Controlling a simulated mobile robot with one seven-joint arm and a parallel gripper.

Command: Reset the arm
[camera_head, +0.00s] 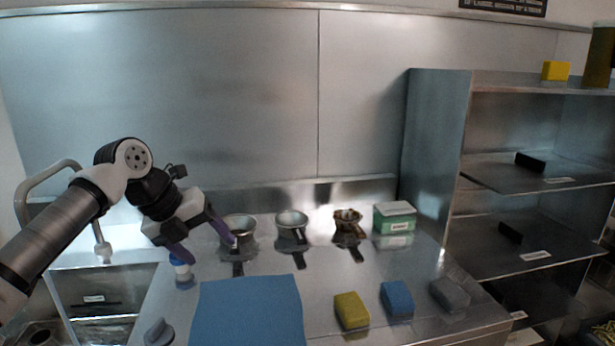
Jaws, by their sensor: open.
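My arm reaches in from the left side of the head view. My gripper (207,250) is open, with its two purple fingers spread and pointing down to the right. It hangs over the left part of the steel counter, near the blue mat. One fingertip is in front of the leftmost metal bowl (239,224), and the other is close to a small white and blue item (183,270). Nothing shows between the fingers. Whether the fingertips touch anything cannot be told from this view.
A blue mat (250,310) lies on the counter. Yellow (351,311), blue (397,298) and grey (449,294) blocks stand to its right. More bowls (292,226) and a green and white box (394,218) line the back. A sink (100,300) is left; shelves (540,172) are right.

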